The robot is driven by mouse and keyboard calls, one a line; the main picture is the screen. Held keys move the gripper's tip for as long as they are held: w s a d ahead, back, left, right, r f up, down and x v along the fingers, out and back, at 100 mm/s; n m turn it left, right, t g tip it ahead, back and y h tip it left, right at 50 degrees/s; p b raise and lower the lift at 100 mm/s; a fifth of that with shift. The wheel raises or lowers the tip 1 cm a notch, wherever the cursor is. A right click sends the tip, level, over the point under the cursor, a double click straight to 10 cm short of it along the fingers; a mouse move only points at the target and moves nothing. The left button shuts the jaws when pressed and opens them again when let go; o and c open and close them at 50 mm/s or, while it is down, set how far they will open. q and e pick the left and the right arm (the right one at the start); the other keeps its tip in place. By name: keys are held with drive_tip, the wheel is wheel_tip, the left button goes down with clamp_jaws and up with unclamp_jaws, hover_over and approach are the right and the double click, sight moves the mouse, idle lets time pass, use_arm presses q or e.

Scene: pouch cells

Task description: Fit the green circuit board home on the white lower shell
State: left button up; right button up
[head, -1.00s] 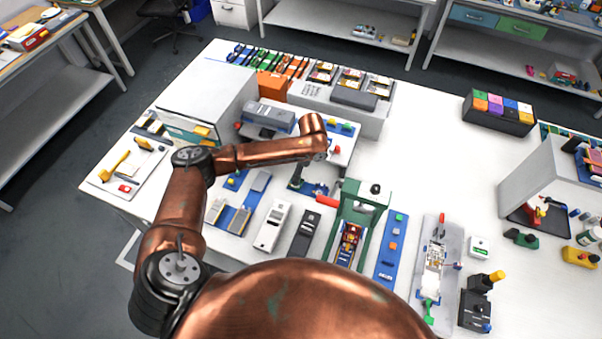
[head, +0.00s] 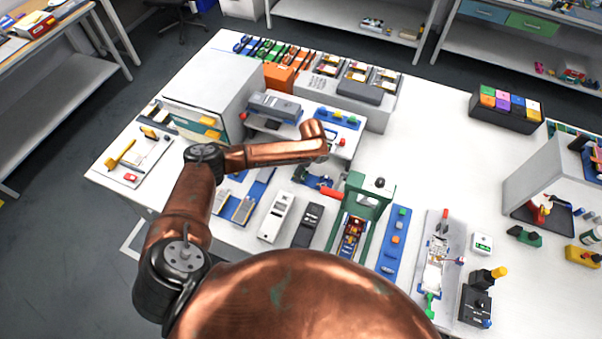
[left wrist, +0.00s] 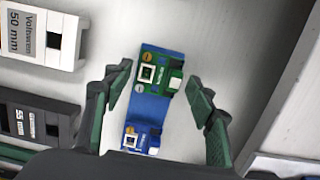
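The green circuit board (left wrist: 160,72) lies at the upper end of a blue holder (left wrist: 151,106) in the left wrist view. A blue circuit board (left wrist: 141,138) lies at the holder's lower end. My left gripper (left wrist: 160,76) is open, one finger on each side of the green board, with gaps on both sides. In the head view it is small and partly hidden below my wrist. A white case marked "Voltwren 50 mm" (left wrist: 40,32) shows at upper left, also in the head view (head: 276,216); I cannot tell whether it is the lower shell. My right gripper is not in view.
A dark case (head: 307,225) lies beside the white one. A blue strip (head: 394,246) and a pale tray (head: 450,225) lie further right. White table (head: 430,150) is clear behind them.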

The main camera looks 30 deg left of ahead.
use_arm(q)
drive_tip(key=c, duration=1)
drive_tip(key=shift+r, duration=0.15)
